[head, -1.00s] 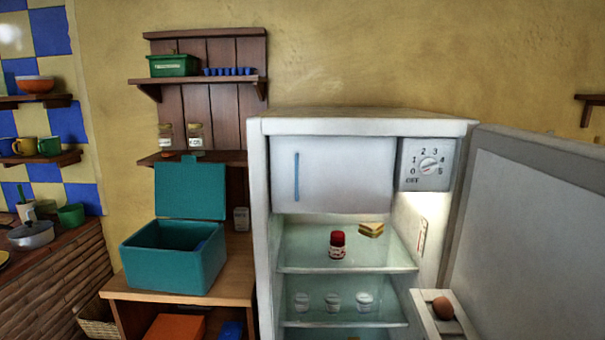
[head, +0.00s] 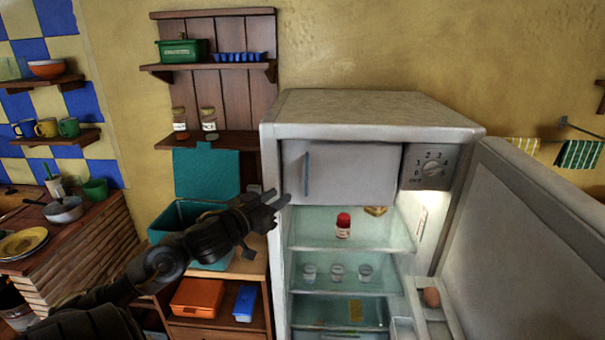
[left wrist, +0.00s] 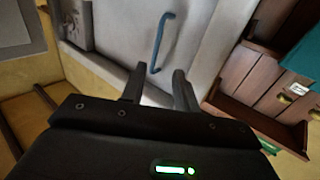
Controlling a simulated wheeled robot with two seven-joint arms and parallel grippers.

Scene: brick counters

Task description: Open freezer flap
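The freezer flap (head: 350,172) is a pale panel at the top inside the open fridge, and it is shut. Its blue vertical handle (head: 306,174) is near the flap's left edge. My left gripper (head: 279,196) is left of the handle, in front of the fridge's left edge. In the left wrist view my left gripper's two fingers (left wrist: 157,85) are apart with nothing between them, and the blue handle (left wrist: 160,42) stands beyond the fingertips, apart from them. The flap also fills the upper middle of that view (left wrist: 120,35). My right gripper is out of view.
The fridge door (head: 530,240) stands open on the right. A red-lidded jar (head: 343,226) is on the upper fridge shelf. A dial panel (head: 429,166) is right of the flap. A teal box (head: 180,215) stands left, partly behind my left arm.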

